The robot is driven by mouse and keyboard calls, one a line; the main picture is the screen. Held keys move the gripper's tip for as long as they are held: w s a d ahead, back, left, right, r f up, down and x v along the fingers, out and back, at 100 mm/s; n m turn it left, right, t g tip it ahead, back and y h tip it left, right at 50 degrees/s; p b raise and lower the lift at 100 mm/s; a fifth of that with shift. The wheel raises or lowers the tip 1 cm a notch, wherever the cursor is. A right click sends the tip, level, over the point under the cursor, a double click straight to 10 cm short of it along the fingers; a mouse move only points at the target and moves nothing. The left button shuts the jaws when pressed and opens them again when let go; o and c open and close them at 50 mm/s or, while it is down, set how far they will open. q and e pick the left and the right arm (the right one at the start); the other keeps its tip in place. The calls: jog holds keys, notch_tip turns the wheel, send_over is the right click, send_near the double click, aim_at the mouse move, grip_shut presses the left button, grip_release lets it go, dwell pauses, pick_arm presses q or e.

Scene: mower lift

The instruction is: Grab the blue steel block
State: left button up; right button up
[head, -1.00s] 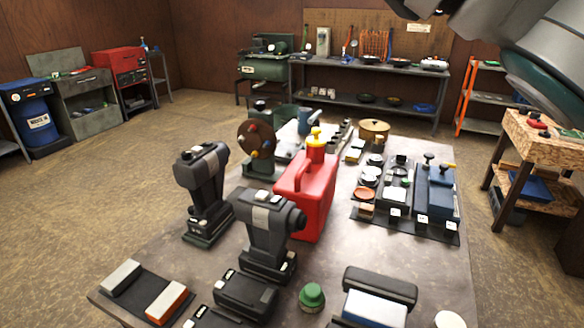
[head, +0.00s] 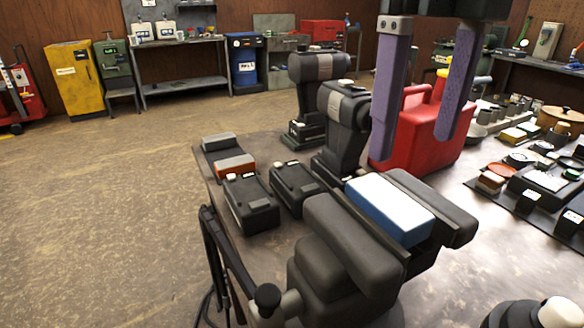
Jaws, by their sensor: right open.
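A block (head: 392,208) with a pale top and a bright blue side sits between the two dark rounded jaws of a black vise-like fixture (head: 340,245) near the table's front edge. Its lower part is hidden by the near jaw. My right gripper (head: 413,150) hangs down from the top of the view with its two purple fingers spread wide and nothing between them. Its fingertips show just above and beyond the block in the picture, apart from it. My left gripper is not in view.
A red fuel can (head: 425,130) stands behind my right fingers. Two black cordless drills (head: 345,125) stand left of it, with black batteries (head: 250,202) in front. A mat of small parts (head: 540,185) lies to the right. Bare table shows right of the fixture.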

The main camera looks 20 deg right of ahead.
aim_at(390, 199)
notch_tip(390, 199, down, 2)
jog(key=shift+a, duration=0.1)
jog(key=f, duration=0.1)
jog(key=f+p, duration=0.1)
jog(key=f, duration=0.2)
jog(key=shift+w+a+f+p, duration=0.25)
jog(key=shift+p, duration=0.15)
jog(key=shift+f, duration=0.5)
jog(key=c, duration=1)
grip_shut()
